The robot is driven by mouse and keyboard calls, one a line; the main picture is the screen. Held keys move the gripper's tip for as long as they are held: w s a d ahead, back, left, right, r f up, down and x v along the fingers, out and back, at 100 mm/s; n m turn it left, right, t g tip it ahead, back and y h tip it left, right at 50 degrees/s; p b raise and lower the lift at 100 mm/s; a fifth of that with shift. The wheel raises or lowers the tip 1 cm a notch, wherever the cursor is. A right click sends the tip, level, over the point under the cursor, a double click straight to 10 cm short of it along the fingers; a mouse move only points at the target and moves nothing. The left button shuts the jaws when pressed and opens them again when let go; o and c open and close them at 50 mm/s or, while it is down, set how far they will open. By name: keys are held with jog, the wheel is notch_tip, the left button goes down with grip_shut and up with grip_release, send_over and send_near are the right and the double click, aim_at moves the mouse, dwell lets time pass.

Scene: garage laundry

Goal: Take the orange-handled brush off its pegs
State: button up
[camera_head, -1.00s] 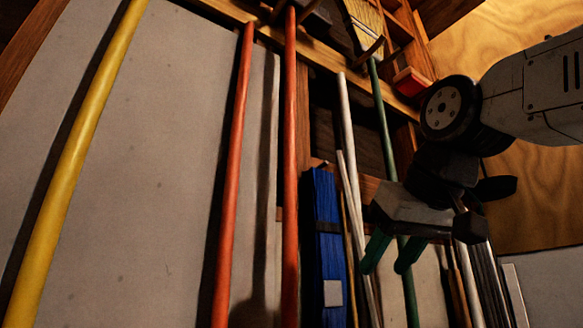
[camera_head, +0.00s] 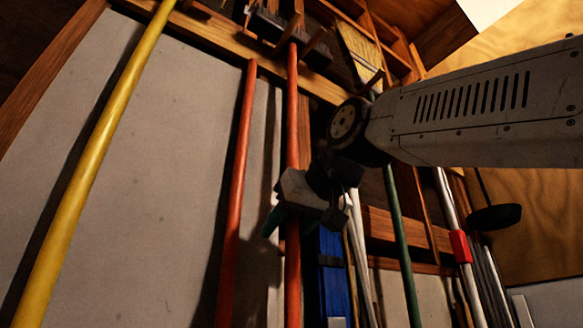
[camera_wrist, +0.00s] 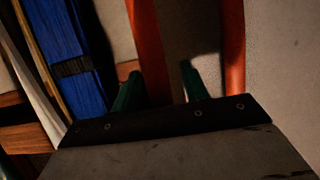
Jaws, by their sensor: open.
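The orange-handled brush has a long orange handle (camera_head: 292,110) running down the wall, with a dark head (camera_head: 320,60) at the top by wooden pegs (camera_head: 314,42). My gripper (camera_head: 275,222) is at the handle's middle height, covering part of it. In the wrist view, my gripper (camera_wrist: 160,74) has two green fingers apart and empty. The handle (camera_wrist: 146,45) nearest the blue item appears in the gap between them, nearer the left finger. I cannot tell how deep it sits or whether it touches.
A second orange pole (camera_head: 238,170) stands close to the left; it also shows at right in the wrist view (camera_wrist: 233,45). A blue folded item (camera_head: 333,275) is just right. A yellow pole (camera_head: 95,150) and green pole (camera_head: 400,235) stand farther off.

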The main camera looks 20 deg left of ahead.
jog(key=shift+w+a, duration=0.1)
grip_shut()
jog(key=shift+r, duration=0.1)
jog(key=shift+r, duration=0.45)
notch_tip(320, 180, up, 6)
jog(key=s+d, duration=1.3)
jog(key=d, duration=0.2)
jog(key=shift+d, duration=0.15)
